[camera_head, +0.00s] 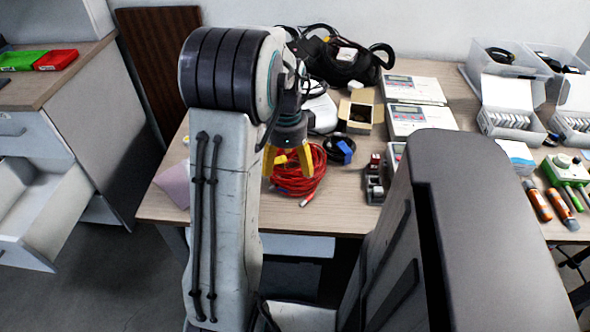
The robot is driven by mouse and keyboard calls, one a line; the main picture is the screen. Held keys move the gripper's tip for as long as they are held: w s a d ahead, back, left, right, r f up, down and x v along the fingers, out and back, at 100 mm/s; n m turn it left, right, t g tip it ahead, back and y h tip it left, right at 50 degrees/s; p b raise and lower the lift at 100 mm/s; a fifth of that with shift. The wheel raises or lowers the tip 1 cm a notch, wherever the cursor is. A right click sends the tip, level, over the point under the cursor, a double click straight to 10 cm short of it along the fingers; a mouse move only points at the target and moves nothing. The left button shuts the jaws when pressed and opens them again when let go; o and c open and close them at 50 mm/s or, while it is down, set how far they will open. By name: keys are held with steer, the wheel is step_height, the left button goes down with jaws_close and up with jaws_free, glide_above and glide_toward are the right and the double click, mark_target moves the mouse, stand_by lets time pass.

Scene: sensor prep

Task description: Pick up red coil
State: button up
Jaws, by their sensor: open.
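The red coil (311,176) is a bundle of red cable lying on the wooden table near its front edge, with a grey plug end at its lower right. My gripper (286,172) has yellow fingers and points down at the coil's left side. Its fingers are open and overlap the coil in the picture. I cannot tell whether they touch it. My arm hides the area left of the coil.
A dark coil with a blue tag (342,152) lies right of the red coil. An open cardboard box (361,112) and white devices (414,88) stand behind. Clear boxes (507,61) and orange cylinders (537,201) are at the right. An open drawer (50,205) juts out at left.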

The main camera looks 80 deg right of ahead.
mark_target(294, 191)
steer(key=shift+s+d+f+m, duration=0.1)
steer(key=shift+s+f+m, duration=0.3)
steer(key=shift+s+f, duration=0.35)
steer(key=shift+f+b, duration=0.65)
steer(key=shift+f, duration=2.6)
steer(key=shift+d, duration=0.1)
steer(key=c, duration=1.4)
